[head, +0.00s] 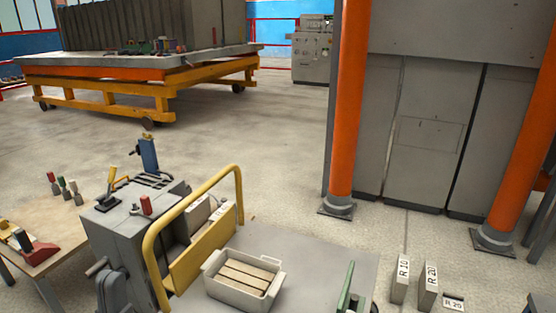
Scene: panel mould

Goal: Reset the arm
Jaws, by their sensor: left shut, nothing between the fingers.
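My left gripper (97,267) appears small and dark at the lower left, in front of the grey machine box (125,225). It is shut and holds nothing. The cut-off bottom edge hides most of my left arm. I cannot tell whether the gripper touches the box. My right gripper is not in view.
A yellow tube frame (236,190) rises beside the box. A pale bin (240,275) with wooden slats sits on a grey top. A wooden table (60,230) stands left. Orange posts (347,110) stand right. The middle floor is clear up to a yellow trolley (130,95).

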